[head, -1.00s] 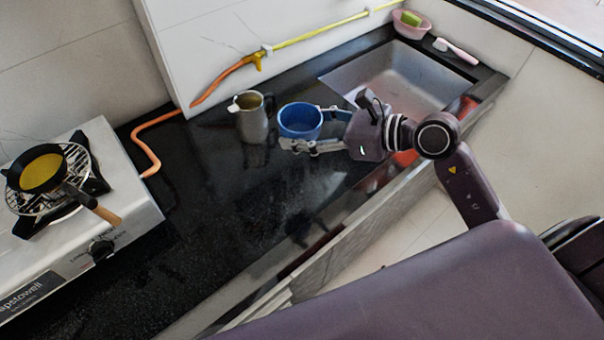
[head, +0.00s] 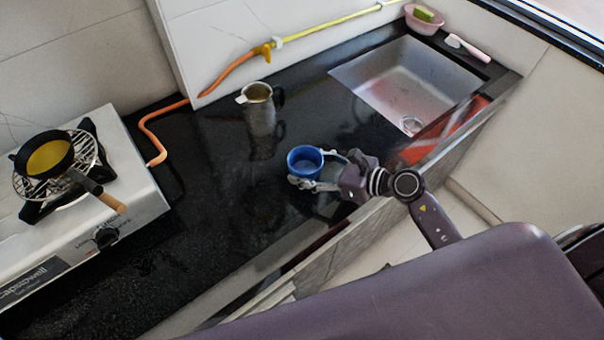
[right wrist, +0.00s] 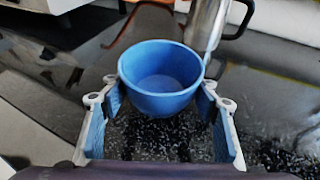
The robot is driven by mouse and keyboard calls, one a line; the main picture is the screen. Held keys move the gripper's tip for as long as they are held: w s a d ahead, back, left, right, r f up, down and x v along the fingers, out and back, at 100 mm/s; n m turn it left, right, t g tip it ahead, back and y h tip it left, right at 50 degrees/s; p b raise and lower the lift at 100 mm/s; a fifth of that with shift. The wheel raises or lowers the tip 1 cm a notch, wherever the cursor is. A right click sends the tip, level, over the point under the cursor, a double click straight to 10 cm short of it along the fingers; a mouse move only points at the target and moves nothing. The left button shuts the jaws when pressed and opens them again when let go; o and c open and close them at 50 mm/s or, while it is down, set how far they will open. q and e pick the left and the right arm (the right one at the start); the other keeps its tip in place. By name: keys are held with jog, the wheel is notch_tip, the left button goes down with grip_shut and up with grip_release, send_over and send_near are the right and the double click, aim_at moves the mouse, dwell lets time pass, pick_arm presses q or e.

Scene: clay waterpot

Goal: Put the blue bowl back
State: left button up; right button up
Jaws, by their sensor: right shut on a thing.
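The blue bowl (head: 305,162) is upright and empty over the black counter, in front of the metal pitcher (head: 259,113). My right gripper (head: 318,172) is shut on the bowl, with a finger on either side of it. In the right wrist view the bowl (right wrist: 161,80) sits between the blue-padded fingers, with the pitcher (right wrist: 205,25) behind it. I cannot tell whether the bowl's base touches the counter. My left gripper is not in view.
A stove (head: 62,248) with a pan (head: 45,155) stands at the left. An orange hose (head: 150,127) runs along the wall. A sink (head: 412,85) and a pink bowl (head: 421,22) are at the right. The black counter (head: 215,215) left of the bowl is clear.

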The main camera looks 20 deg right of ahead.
jog(key=shift+f, duration=1.4)
jog(key=shift+f+b, duration=0.35)
jog(key=shift+b, duration=0.05)
jog(key=o, duration=1.2)
jog(key=shift+o, duration=0.2)
jog(key=shift+r, duration=0.15)
